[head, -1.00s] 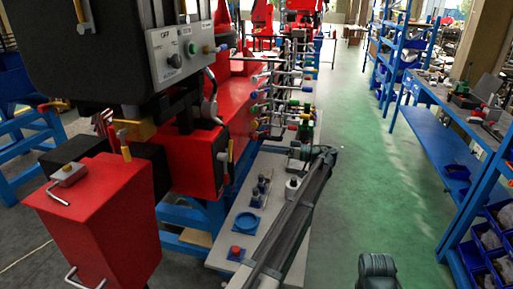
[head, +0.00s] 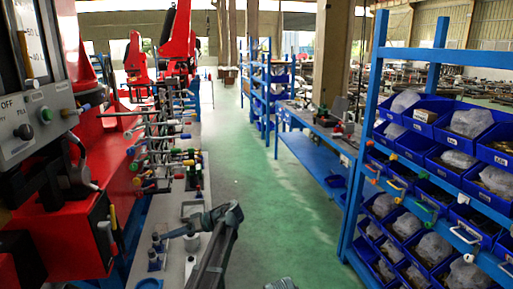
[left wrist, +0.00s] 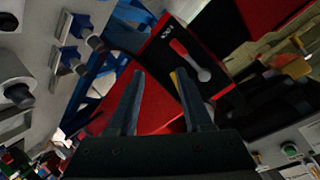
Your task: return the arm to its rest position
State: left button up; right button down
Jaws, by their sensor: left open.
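A small dark part at the bottom edge of the head view seems to be my right arm. My right gripper is not in view.
A red machine (head: 75,235) with a grey control box (head: 38,125) stands at left. A rack of coloured-handled levers (head: 165,150) rises from the bench. A blue shelf of bins (head: 375,85) stands at right, near a blue workbench (head: 315,155). The green floor (head: 270,215) between is clear.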

pick_arm(q)
jog(key=s+d+f+m+h, duration=0.3)
jog(key=s+d+m+h, duration=0.1)
jog(key=s+d, duration=0.4)
jog(key=s+d+f+m+t+h+p, duration=0.1)
jog(key=s+d+f+m+h, duration=0.3)
jog(key=s+d, duration=0.4)
jog(key=s+d+f+m+h+p, duration=0.1)
jog(key=s+d+f+m+h, duration=0.3)
jog(key=s+d, duration=0.5)
jog(key=s+m, duration=0.2)
jog(key=s, duration=0.1)
jog(key=shift+m, duration=0.3)
jog(key=shift+s+a, duration=0.1)
jog(key=shift+a, duration=0.05)
